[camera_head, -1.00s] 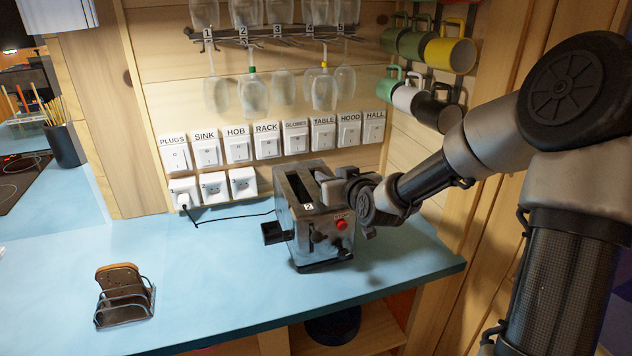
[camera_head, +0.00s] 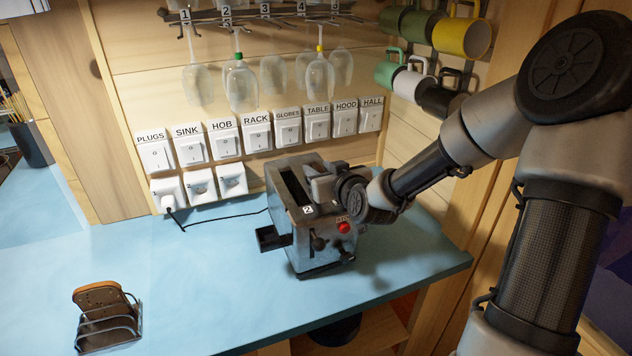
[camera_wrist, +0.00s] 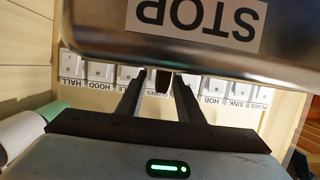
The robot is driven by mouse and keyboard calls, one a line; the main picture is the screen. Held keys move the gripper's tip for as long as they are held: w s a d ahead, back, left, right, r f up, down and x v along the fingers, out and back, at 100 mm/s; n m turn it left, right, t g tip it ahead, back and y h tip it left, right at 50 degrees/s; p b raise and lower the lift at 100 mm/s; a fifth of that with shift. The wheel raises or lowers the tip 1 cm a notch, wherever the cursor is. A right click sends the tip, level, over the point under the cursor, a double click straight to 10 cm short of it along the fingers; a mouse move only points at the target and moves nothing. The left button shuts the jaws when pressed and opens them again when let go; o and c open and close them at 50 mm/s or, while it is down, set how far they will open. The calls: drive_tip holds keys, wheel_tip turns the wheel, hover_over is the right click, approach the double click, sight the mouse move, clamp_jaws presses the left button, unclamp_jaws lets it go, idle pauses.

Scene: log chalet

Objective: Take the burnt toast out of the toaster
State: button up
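The metal toaster (camera_head: 322,232), labelled 2, stands on the blue worktop. Its left slot (camera_head: 294,187) looks dark, and I see no toast in it. My gripper (camera_head: 318,180) is at the toaster's right-hand top edge, with the fingers mostly hidden there. In the wrist view the toaster's wall with a STOP label (camera_wrist: 197,18) fills the top, upside down.
A wire toast rack (camera_head: 110,325) holding a brown slice (camera_head: 98,295) stands at the left on the worktop (camera_head: 200,290). Labelled switches (camera_head: 225,138) and sockets line the back wall. Glasses (camera_head: 240,85) and mugs (camera_head: 462,38) hang above. Worktop between rack and toaster is clear.

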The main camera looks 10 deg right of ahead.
drive_tip(key=shift+s+r, duration=0.1)
drive_tip(key=shift+s, duration=0.1)
drive_tip(key=shift+c, duration=0.7)
drive_tip(key=c, duration=0.7)
drive_tip(key=shift+o, duration=0.2)
